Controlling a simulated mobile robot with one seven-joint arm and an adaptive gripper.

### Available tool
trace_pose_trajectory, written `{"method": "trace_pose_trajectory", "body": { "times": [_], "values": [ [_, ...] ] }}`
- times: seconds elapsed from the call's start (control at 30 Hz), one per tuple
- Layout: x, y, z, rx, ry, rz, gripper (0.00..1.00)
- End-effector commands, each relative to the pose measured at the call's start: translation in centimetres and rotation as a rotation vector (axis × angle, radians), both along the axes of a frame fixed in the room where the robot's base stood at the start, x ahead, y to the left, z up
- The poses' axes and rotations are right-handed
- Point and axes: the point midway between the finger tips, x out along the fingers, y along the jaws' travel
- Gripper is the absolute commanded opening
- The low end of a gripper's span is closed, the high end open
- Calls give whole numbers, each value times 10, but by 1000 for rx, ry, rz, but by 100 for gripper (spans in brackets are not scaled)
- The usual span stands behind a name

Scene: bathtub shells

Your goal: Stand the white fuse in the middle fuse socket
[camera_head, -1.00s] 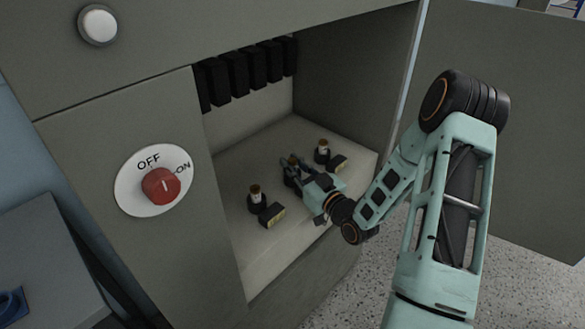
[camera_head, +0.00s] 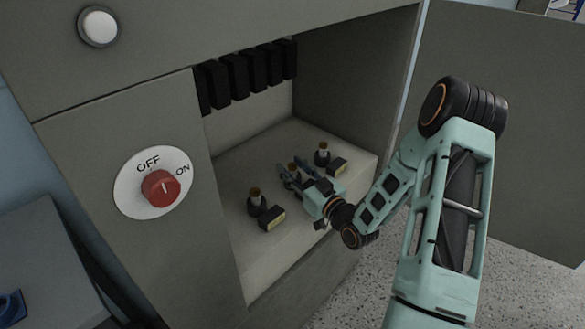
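The middle fuse (camera_head: 293,170), small and pale with a brownish cap, stands upright in the middle of the row inside the cabinet. Its socket is mostly hidden by my gripper, so how deep it sits is unclear. My gripper (camera_head: 294,169) reaches in from the right, its two fingers spread to either side of this fuse. The fingers look apart from it. A left fuse (camera_head: 255,192) and a right fuse (camera_head: 323,147) stand upright in dark sockets. Their colours are hard to tell apart at this size.
The fuses stand on the pale cabinet floor (camera_head: 250,250), with dark label blocks (camera_head: 271,217) in front. Black modules (camera_head: 240,75) hang at the back. A red knob (camera_head: 161,188) is on the panel at left. The open door (camera_head: 510,120) stands at right.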

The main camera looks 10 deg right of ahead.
Motion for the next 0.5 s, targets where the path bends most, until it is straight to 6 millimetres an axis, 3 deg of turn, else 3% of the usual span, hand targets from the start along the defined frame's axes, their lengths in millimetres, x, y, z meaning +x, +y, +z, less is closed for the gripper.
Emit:
{"method": "trace_pose_trajectory", "body": {
  "times": [0.5],
  "values": [
    [-93, -41, 1, 1, 1, -3, 36]
  ]
}}
